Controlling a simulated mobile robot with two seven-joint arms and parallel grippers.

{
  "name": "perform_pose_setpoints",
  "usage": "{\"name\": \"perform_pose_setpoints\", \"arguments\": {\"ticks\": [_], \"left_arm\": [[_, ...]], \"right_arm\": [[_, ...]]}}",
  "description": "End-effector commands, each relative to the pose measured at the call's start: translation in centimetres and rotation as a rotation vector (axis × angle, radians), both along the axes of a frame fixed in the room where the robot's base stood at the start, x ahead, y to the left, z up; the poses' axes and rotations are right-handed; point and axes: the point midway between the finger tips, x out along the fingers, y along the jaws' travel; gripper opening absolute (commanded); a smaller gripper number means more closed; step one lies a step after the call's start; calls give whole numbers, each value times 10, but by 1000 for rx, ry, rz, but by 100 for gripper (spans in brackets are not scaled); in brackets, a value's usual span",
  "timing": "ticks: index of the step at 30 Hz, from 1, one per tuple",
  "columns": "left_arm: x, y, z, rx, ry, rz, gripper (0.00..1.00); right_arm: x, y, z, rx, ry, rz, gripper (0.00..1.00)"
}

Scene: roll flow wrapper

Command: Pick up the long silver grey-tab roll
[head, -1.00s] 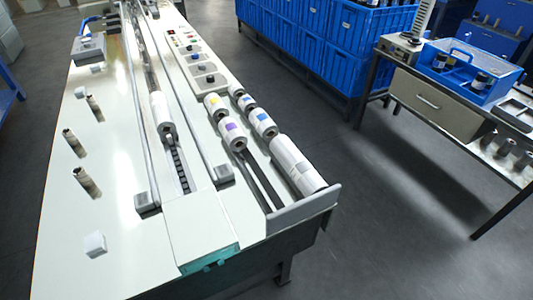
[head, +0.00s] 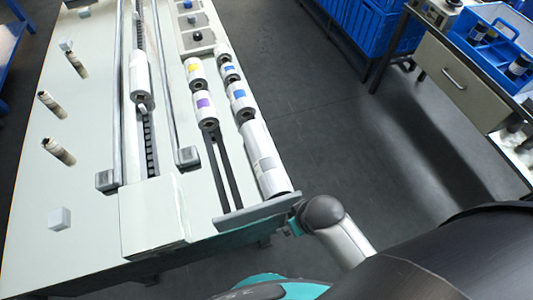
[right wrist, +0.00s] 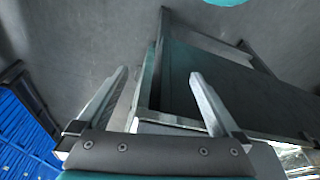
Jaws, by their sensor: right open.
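A long silver-white roll with a grey band (head: 262,158) lies in the right-hand lane of the rack, its near end against the grey end plate (head: 258,212) in the head view. My right gripper (right wrist: 158,74) is open and empty in the right wrist view, its two fingers spread in front of the grey-green machine frame. No roll shows between the fingers. My right arm enters the head view from the lower right, beside the end plate; its fingers cannot be made out there. My left gripper is not in view.
Shorter rolls with purple (head: 205,109), yellow (head: 195,72) and blue (head: 239,97) tabs lie behind and beside the long roll. Another roll (head: 140,80) sits on the conveyor. Several spindles stand at left. Blue crates and a side table (head: 455,70) are at right; the floor between is clear.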

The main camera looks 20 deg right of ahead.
Motion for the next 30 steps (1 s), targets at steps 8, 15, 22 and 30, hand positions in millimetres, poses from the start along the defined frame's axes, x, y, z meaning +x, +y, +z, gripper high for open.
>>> {"name": "perform_pose_setpoints", "arguments": {"ticks": [8, 15, 22, 30], "left_arm": [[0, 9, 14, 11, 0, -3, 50], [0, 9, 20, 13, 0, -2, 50], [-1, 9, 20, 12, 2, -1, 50], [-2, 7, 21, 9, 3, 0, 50]], "right_arm": [[15, 13, 96, 15, -58, 88, 100], [39, 55, 158, 25, -142, 461, 100], [67, 97, 171, -13, -216, 922, 100], [96, 126, 186, -161, -280, 1648, 100]]}}
